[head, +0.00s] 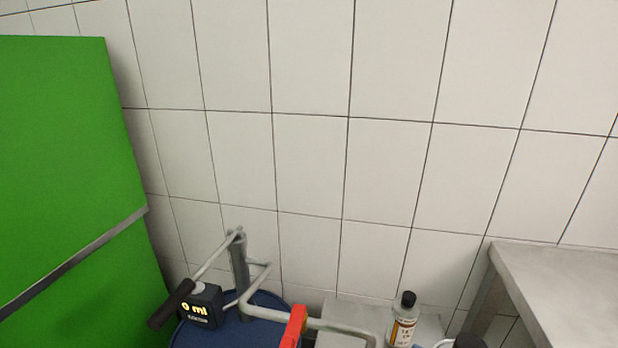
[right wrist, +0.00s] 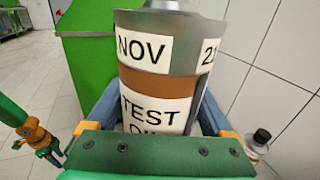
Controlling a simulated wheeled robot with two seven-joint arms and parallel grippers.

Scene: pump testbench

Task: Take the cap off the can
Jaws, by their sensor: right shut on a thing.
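The can (right wrist: 160,70) is a grey cylinder with a brown band and white labels reading "NOV" and "TEST", filling the middle of the right wrist view. My right gripper (right wrist: 160,130) is shut on it, with a blue finger on each side. The can's top is cut off by the upper edge, so I cannot make out its cap. In the head view I cannot see the can or either gripper. A green and orange part (right wrist: 35,135), seemingly of my left arm, shows at the left of the right wrist view; its jaws are unclear.
The head view shows a blue drum (head: 190,336) with a grey pump (head: 240,262) and a "0 ml" meter (head: 198,308). A red part (head: 293,325) is beside it. A black-capped bottle (head: 403,328) stands right, near a grey table (head: 560,275). A green cabinet (head: 60,170) is left.

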